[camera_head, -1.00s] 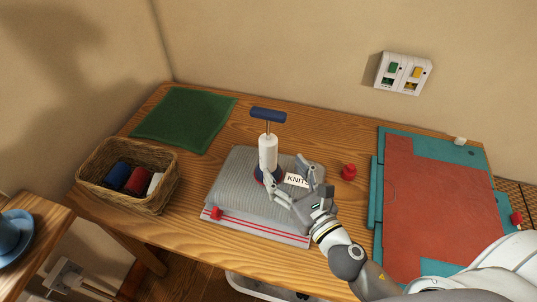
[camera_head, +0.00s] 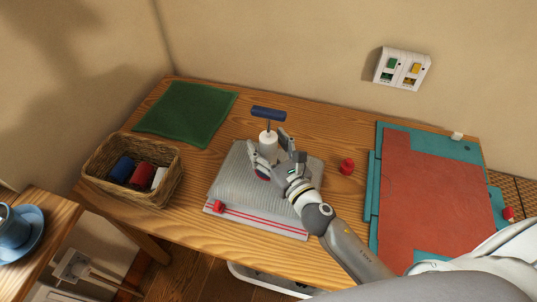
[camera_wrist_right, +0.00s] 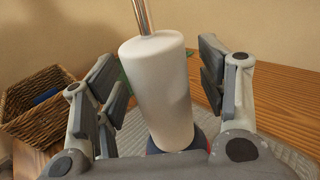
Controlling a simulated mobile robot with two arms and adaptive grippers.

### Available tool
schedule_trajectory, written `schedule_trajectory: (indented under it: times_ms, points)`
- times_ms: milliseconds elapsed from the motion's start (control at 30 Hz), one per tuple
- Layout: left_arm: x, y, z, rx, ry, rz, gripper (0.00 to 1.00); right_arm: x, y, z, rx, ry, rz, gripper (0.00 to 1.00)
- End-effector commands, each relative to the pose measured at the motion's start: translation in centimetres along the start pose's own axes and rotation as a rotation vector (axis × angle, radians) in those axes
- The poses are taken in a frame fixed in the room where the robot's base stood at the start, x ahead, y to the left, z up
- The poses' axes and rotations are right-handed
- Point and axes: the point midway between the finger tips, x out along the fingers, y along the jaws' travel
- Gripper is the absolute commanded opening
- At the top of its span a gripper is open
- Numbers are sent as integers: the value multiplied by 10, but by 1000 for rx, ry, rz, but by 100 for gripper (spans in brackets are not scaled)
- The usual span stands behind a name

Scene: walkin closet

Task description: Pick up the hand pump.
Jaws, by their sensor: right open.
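The hand pump has a white barrel, a metal rod and a blue crossbar handle (camera_head: 268,113). It stands upright on a folded grey knit (camera_head: 228,178) in a clear bag with red stripes. My right gripper (camera_head: 268,145) is open, with its fingers on either side of the white barrel. In the right wrist view the barrel (camera_wrist_right: 160,90) stands between the two open fingers, with a visible gap on each side. The pump's base is mostly hidden by the gripper. My left gripper is not in view.
A wicker basket (camera_head: 130,195) with rolled cloths stands left, a green cloth (camera_head: 186,112) behind it. A small red object (camera_head: 347,167) lies right of the knit. A teal and red board (camera_head: 425,200) covers the table's right. A wall panel (camera_head: 402,69) hangs above.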

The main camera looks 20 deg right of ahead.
Motion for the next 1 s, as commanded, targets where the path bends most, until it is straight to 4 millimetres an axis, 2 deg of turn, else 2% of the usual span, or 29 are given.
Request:
schedule_trajectory:
  times_ms: [100,600,1000]
  points:
    - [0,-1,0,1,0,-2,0,0,0,0,0,0,0,64]
    - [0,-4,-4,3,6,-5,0,0,0,0,-1,0,0,0]
    - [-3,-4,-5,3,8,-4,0,0,0,8,-3,-5,2,0]
